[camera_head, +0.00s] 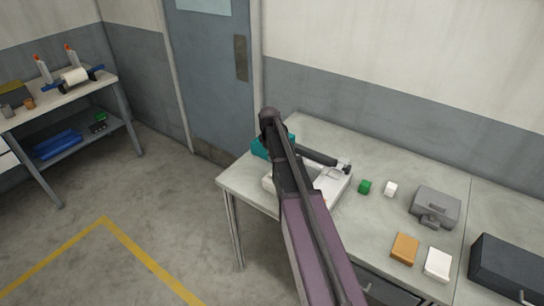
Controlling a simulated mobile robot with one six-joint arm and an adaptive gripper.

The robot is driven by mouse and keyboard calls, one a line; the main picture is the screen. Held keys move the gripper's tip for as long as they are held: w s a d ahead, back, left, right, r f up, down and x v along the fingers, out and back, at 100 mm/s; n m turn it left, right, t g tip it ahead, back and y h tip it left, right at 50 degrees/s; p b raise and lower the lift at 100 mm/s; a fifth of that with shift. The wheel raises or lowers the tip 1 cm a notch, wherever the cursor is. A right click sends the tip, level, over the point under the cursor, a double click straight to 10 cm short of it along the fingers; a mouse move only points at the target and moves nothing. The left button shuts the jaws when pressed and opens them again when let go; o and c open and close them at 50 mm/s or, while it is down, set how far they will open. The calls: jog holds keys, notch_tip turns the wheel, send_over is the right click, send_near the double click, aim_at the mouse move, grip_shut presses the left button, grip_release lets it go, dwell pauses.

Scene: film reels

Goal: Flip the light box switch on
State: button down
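A low white box (337,190), which looks like the light box, sits near the left end of the grey table. My arm crosses in front of it and hides its middle. I cannot make out its switch or whether it is lit. The end of my arm with my gripper (347,167) is small and dark, at or above the box's far right corner. I cannot tell whether it touches the box, or whether its fingers are open or shut.
A teal object (261,148) is at the table's left end. Right of the box are a green block (365,187), a white block (390,189), a grey device (435,205), an orange block (404,249) and a white block (438,264). A dark case (508,268) is farther right.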

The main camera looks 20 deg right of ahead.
jog(key=shift+s+a+r+p, duration=0.15)
jog(key=shift+a+r+p, duration=0.05)
jog(key=shift+r+p, duration=0.85)
jog(key=shift+s+a+r+p, duration=0.1)
jog(key=shift+a+r+p, duration=0.05)
jog(key=shift+r+p, duration=0.8)
jog(key=shift+r, duration=0.2)
jog(key=s+a+f+m+b, duration=0.2)
jog(key=s+a, duration=0.4)
jog(key=s, duration=0.5)
jog(key=s+a+f+m+b, duration=0.2)
jog(key=s+a+m, duration=0.2)
jog(key=s+a, duration=0.3)
jog(key=s, duration=0.5)
jog(key=shift+a+f+m+g+y+b, duration=0.2)
jog(key=shift+m+g+y+b, duration=0.1)
jog(key=shift+m, duration=0.1)
